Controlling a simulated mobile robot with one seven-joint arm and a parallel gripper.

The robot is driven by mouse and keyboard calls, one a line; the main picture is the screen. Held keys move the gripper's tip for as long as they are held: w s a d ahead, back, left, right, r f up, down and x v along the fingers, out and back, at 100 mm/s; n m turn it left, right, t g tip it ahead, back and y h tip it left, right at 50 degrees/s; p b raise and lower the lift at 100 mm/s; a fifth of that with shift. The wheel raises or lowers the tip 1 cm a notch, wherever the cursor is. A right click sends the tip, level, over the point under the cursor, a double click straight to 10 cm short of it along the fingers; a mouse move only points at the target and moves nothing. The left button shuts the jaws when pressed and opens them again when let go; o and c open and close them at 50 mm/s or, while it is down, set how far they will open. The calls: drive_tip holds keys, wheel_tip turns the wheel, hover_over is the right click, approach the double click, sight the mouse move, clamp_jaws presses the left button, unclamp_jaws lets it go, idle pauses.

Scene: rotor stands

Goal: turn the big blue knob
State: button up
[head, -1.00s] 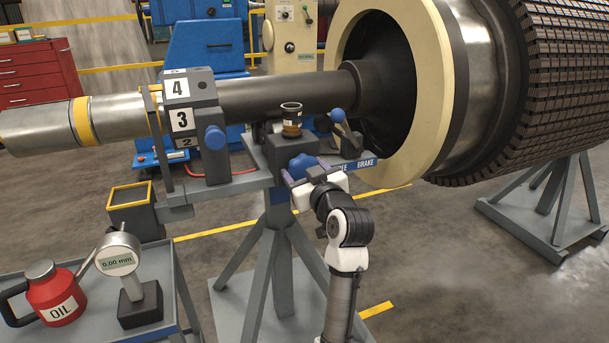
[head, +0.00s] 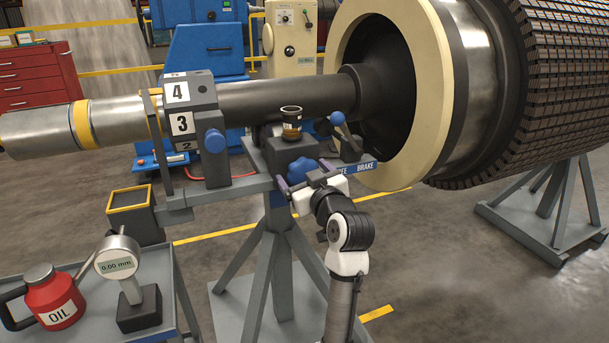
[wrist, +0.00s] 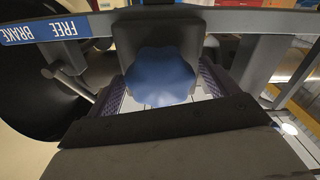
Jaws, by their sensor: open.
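The big blue knob (head: 301,167) is a lobed, scalloped handle on the front of a dark block on the rotor stand. In the wrist view the blue knob (wrist: 159,77) sits between the two purplish finger pads, with a visible gap on the left side and little gap on the right. My gripper (head: 306,179) is open, right in front of the knob. In the wrist view my gripper (wrist: 159,92) has its fingers on either side of the knob. Whether a pad touches it cannot be told.
A FREE/BRAKE plate (head: 360,168) and a blue-tipped lever (head: 337,118) are just right of the knob. An amber cup (head: 291,123) stands on top of the block. A numbered drum (head: 182,124) with a smaller blue knob (head: 215,141) is at left. The rotor shaft (head: 275,97) runs behind.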

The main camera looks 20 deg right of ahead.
drive_tip(key=s, duration=1.3)
drive_tip(key=shift+s+d+b, duration=0.25)
drive_tip(key=shift+s+b, duration=0.05)
drive_tip(key=shift+b, duration=0.05)
